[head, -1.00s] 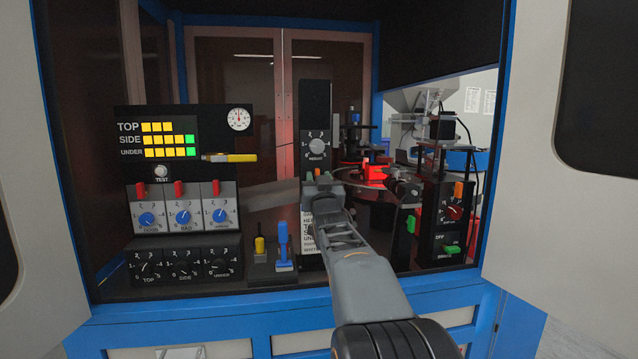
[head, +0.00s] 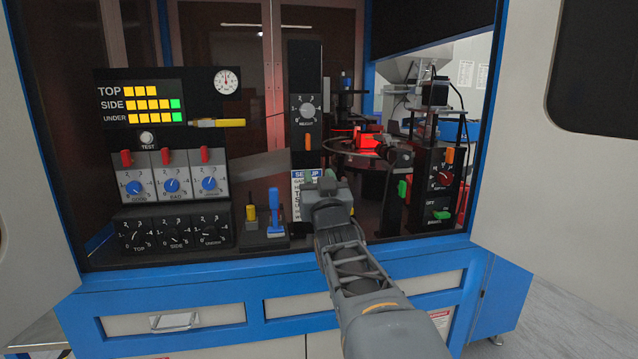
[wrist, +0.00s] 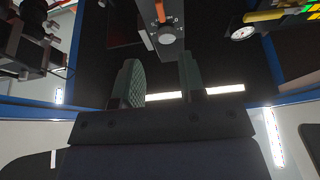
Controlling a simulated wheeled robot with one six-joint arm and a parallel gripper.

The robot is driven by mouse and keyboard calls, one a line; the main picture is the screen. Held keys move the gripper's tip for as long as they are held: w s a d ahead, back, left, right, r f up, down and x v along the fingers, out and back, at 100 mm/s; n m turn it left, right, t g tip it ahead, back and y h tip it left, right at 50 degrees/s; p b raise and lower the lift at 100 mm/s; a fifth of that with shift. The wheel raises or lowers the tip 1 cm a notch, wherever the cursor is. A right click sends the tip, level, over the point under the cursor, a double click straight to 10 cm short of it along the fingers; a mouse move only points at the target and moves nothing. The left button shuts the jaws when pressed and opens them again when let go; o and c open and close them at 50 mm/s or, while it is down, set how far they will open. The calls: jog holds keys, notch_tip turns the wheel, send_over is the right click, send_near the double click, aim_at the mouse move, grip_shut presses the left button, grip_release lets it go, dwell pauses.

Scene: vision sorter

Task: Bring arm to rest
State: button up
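My gripper (head: 318,178) is at the end of my arm, in front of the lower part of the black post with the grey knob in the head view. In the wrist view its two green-padded fingers (wrist: 160,76) stand apart with nothing between them. The grey rotary knob (wrist: 165,32) and its orange lever show beyond the fingertips in the wrist view. The knob (head: 308,108) also shows in the head view, above my gripper. The gripper appears clear of the post, and part of the white setup label behind it is hidden.
A control panel (head: 168,150) with switches and dials stands on the left. Blue and yellow levers (head: 275,212) stand just left of my gripper. A round glass disc (head: 350,147) and a switch box (head: 441,185) are on the right. The blue cabinet frame (head: 490,270) borders the opening.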

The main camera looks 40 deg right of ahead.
jog(key=shift+a, duration=0.15)
dwell(0.5)
jog(key=a+f+n+g+y+p, duration=0.2)
jog(key=a+f+g+y+p, duration=0.55)
jog(key=a+p, duration=0.4)
jog(key=s+a+f+n+g+y+p, duration=0.1)
jog(key=s+a+f+g+p, duration=0.1)
jog(key=s+a+g+p, duration=0.1)
jog(key=s+a+f+n+g+y+p, duration=0.1)
jog(key=s+a+f+n+g+p, duration=0.1)
jog(key=s+a+g, duration=0.4)
jog(key=s+f+p, duration=0.1)
jog(key=s, duration=0.3)
jog(key=shift+s+a+f+n+p, duration=0.25)
jog(key=shift+s+a+n+p, duration=0.05)
jog(key=shift+a, duration=0.1)
